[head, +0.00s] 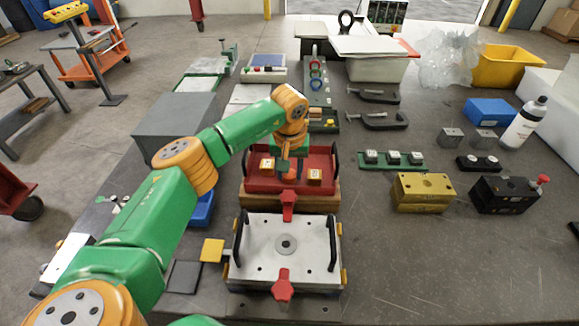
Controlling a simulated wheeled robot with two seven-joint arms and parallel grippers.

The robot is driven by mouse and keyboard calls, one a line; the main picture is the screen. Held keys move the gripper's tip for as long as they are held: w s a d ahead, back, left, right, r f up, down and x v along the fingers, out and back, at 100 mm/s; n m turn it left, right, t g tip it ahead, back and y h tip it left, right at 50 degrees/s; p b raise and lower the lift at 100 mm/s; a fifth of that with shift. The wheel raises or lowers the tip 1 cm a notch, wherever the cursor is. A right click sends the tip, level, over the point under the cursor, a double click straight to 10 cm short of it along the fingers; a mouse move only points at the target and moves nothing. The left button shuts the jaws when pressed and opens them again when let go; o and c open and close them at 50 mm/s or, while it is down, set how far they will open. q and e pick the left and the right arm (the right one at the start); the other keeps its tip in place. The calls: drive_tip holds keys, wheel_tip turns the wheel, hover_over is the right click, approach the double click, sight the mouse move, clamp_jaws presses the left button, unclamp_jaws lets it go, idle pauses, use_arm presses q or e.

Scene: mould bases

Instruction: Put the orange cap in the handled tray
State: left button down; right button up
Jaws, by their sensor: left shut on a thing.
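The red handled tray (256,189) stands at the middle of the table, with a black handle at each side. My left gripper (291,168) points down over the middle of the tray and is shut on a small orange thing, apparently the orange cap (290,177). The fingers partly hide it, and I cannot tell whether it touches the tray floor. My right gripper is not in view.
A white plate (260,255) with black handles and a red star knob (282,285) lies in front of the tray. A yellow block (423,192) and a black block (505,194) stand at the right.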

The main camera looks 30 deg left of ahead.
use_arm(q)
drive_tip(key=shift+d+f, duration=0.1)
drive_tip(key=shift+f, duration=0.1)
drive_tip(key=shift+c, duration=2.2)
unclamp_jaws()
drive_tip(key=shift+r, duration=0.1)
drive_tip(key=shift+r, duration=0.25)
wheel_tip(320, 180, up, 12)
drive_tip(key=s+b, duration=0.1)
drive_tip(key=shift+s+d+f+b, duration=0.15)
drive_tip(key=shift+s+d+b, duration=0.1)
drive_tip(key=shift+d+b, duration=0.15)
